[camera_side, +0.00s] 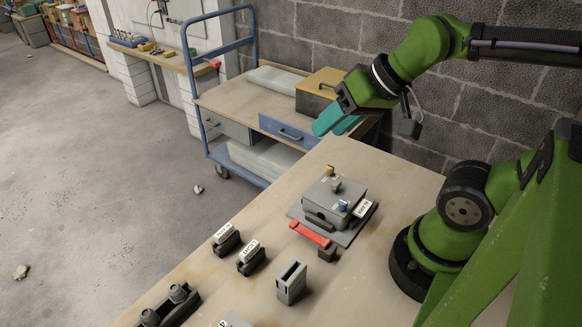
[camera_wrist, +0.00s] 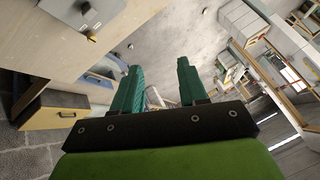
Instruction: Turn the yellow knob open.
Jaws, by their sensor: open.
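The yellow knob (camera_side: 330,170) sits on the far side of a grey box (camera_side: 335,200) on the table. In the wrist view the yellow knob (camera_wrist: 91,38) shows small at the upper left, at the edge of the grey box (camera_wrist: 84,12). My gripper (camera_side: 322,127) is in the air above and beyond the box, apart from it. In the wrist view its two teal fingers (camera_wrist: 158,82) are spread with nothing between them.
A red handle (camera_side: 310,235) lies in front of the box. Labelled holders (camera_side: 226,238) and a grey slotted block (camera_side: 291,283) stand on the table (camera_side: 240,300). A blue cart (camera_side: 215,100) with drawers stands behind the table, near the block wall.

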